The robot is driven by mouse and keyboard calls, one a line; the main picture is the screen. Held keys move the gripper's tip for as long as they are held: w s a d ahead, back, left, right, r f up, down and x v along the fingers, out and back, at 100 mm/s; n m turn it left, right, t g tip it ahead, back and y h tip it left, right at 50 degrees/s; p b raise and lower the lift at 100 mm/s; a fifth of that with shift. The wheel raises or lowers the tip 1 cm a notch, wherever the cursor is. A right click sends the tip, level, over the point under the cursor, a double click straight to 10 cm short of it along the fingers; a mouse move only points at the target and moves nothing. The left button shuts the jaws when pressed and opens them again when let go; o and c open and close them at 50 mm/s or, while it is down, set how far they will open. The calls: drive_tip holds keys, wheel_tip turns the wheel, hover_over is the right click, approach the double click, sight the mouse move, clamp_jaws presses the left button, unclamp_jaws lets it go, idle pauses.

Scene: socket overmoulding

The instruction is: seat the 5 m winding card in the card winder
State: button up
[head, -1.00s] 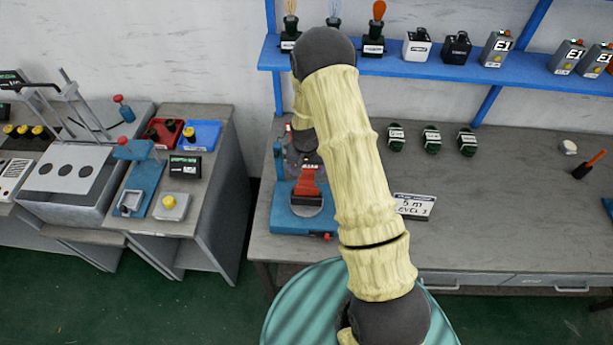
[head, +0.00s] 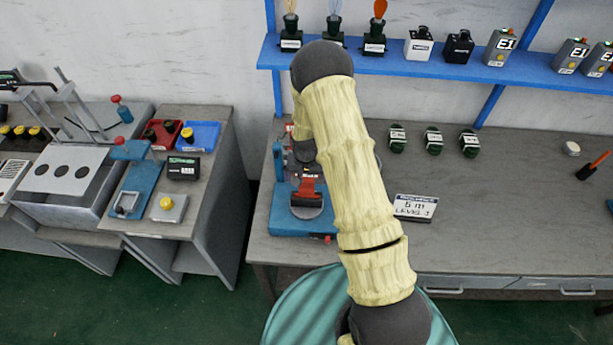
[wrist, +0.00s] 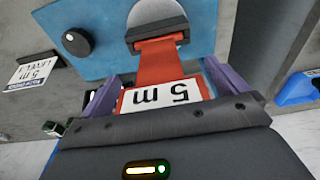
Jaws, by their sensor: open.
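The winding card (wrist: 168,64) is red with a white "5 m" label, upside down in the wrist view. Its far end meets the grey round part of the blue card winder (wrist: 105,32); I cannot tell how deep it sits. My gripper (wrist: 157,80) is open, its purple fingers on either side of the labelled end of the card. In the head view the card (head: 307,190) stands out red over the blue winder (head: 288,222) at the left end of the bench. My arm hides part of the winder and the gripper there.
A "5 m LEVEL 1" sign (head: 415,207) stands right of the winder. Several dark green pieces (head: 433,140) lie toward the back of the grey bench (head: 500,210). A blue shelf (head: 400,66) with bulbs and boxes hangs above. The bench's middle is mostly clear.

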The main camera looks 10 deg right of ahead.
drive_tip(key=shift+r, duration=0.2)
wheel_tip(320, 180, up, 12)
drive_tip(key=s+b, duration=0.1)
drive_tip(key=b, duration=0.3)
drive_tip(key=shift+s+a+b, duration=0.2)
drive_tip(key=shift+a+b, duration=0.05)
drive_tip(key=shift+b, duration=0.15)
drive_tip(key=shift+f, duration=0.1)
drive_tip(key=s+r+n, duration=0.1)
drive_tip(key=s+r, duration=0.2)
drive_tip(key=s, duration=0.3)
drive_tip(key=s+r+n, duration=0.1)
drive_tip(key=s+r, duration=0.2)
drive_tip(key=s, duration=0.4)
drive_tip(key=s+r+n+t, duration=0.1)
drive_tip(key=s+r, duration=0.2)
drive_tip(key=s, duration=0.3)
drive_tip(key=shift+s+d+r+n, duration=0.2)
drive_tip(key=shift+s+n, duration=0.1)
drive_tip(key=shift+s, duration=0.05)
